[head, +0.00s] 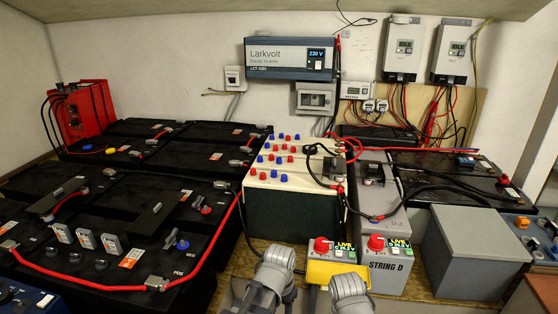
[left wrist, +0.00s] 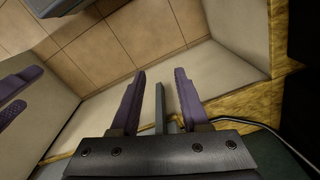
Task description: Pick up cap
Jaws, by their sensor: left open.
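The task's cap is not singled out. Several small red and blue caps (head: 283,147) stand in rows on the cream top of a dark green battery (head: 290,212) in the middle of the head view. A blue cap (head: 183,245) and a yellow cap (head: 111,150) lie on the black batteries at the left. My left gripper (left wrist: 160,74) shows in the left wrist view with its two purple fingers apart and nothing between them. No cap shows in that view.
Black batteries (head: 85,235) with red cables fill the left. A grey battery (head: 375,190), a yellow-fronted box (head: 338,272) with a red knob and a grey box (head: 470,255) stand centre and right. Cream panels, wooden edging and a tiled floor (left wrist: 140,35) surround my left fingers.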

